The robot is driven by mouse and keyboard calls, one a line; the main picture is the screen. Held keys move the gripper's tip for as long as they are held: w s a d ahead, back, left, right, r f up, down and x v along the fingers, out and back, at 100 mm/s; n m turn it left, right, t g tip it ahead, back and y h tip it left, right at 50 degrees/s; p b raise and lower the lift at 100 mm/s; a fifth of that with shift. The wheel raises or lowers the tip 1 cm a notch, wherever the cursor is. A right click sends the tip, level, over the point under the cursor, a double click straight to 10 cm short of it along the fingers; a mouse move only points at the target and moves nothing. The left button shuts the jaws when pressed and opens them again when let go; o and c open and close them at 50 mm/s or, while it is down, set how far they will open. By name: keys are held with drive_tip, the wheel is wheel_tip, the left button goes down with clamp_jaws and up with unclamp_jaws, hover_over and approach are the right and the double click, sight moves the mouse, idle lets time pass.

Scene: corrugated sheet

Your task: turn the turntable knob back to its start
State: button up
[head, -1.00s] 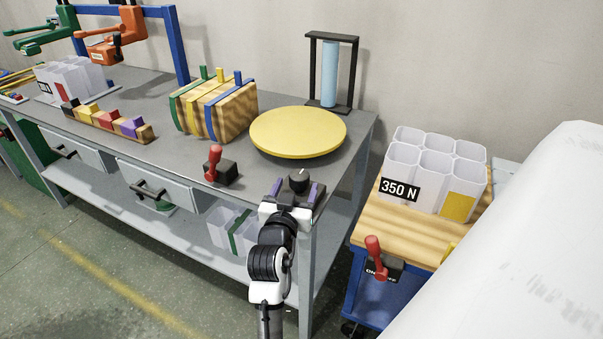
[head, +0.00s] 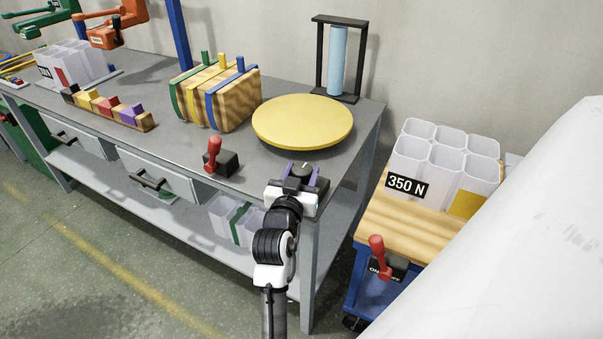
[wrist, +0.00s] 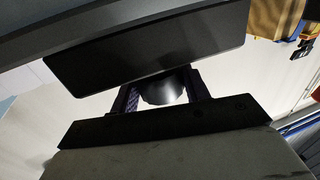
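The turntable's yellow disc (head: 302,122) lies flat near the right end of the grey workbench. The black knob (head: 303,169) is at the bench's front edge, in front of the disc, and partly hidden by my gripper (head: 302,178). The purple fingers stand apart, one on each side of the knob. In the wrist view the knob (wrist: 165,88) shows as a dark round shape between the purple fingers (wrist: 161,92), with light gaps beside it, so the grip is open around it. The knob's pointing direction cannot be read.
A red lever on a black box (head: 214,156) stands left of my gripper. A clamped wooden block (head: 222,98) is behind it. A wooden-topped cart (head: 390,225) with clear bins and another red lever (head: 379,252) stands at right. A white surface fills the lower right.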

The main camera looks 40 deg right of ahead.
drive_tip(key=c, duration=0.4)
drive_tip(key=shift+c, duration=0.2)
drive_tip(key=shift+r+n+t+y+p, duration=0.15)
drive_tip(key=shift+n+t+y+p, duration=0.5)
drive_tip(key=shift+p, duration=0.35)
drive_tip(key=shift+s+t+p, duration=0.1)
drive_tip(key=shift+t+p, duration=0.15)
drive_tip(key=shift+p, duration=0.05)
drive_tip(key=shift+d+n+t+y, duration=0.1)
drive_tip(key=shift+n+t+y, duration=0.65)
drive_tip(key=shift+y, duration=0.1)
drive_tip(key=n+t+y+b, duration=0.1)
drive_tip(key=n+t+y, duration=0.1)
drive_tip(key=y, duration=0.1)
drive_tip(key=shift+f+b, duration=0.3)
drive_tip(key=shift+b, duration=0.1)
drive_tip(key=n+t+y+b, duration=0.1)
drive_tip(key=n+y+b, duration=0.1)
drive_tip(key=y+b, duration=0.1)
drive_tip(key=shift+d+n+t, duration=0.1)
drive_tip(key=shift+n+t, duration=0.15)
drive_tip(key=shift+n, duration=0.15)
drive_tip(key=shift+r+n+t+y+b, duration=0.15)
drive_tip(key=shift+n+t+y+b, duration=0.15)
drive_tip(key=shift+n+y+b, duration=0.75)
drive_tip(key=shift+m+y, duration=0.25)
drive_tip(key=shift+y, duration=0.2)
